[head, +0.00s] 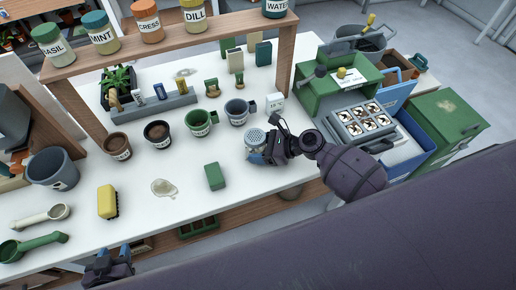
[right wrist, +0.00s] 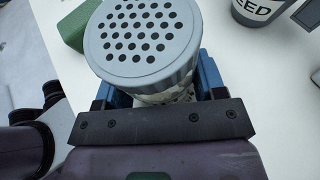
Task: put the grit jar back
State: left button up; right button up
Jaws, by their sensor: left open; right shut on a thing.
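A jar with a grey perforated lid (head: 257,136) is at the right part of the white table in the head view. Its lid (right wrist: 140,40) fills the upper middle of the right wrist view. My right gripper (head: 262,157) is shut on this jar, its blue fingers on either side. The jar's label is hidden, and I cannot tell whether its base touches the table. My left gripper (head: 108,268) is open and empty at the table's front edge, low in the head view.
A wooden shelf (head: 170,45) carries labelled jars, including basil, mint, cress and dill. Several mugs (head: 201,122) stand behind the jar. A green block (head: 215,176), a spill (head: 163,188) and a yellow sponge (head: 107,201) lie to the left. A green stand (head: 335,85) is at right.

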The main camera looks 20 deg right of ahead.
dwell(0.3)
jog(key=o, duration=1)
jog(key=shift+r, duration=0.15)
jog(key=v, duration=1.2)
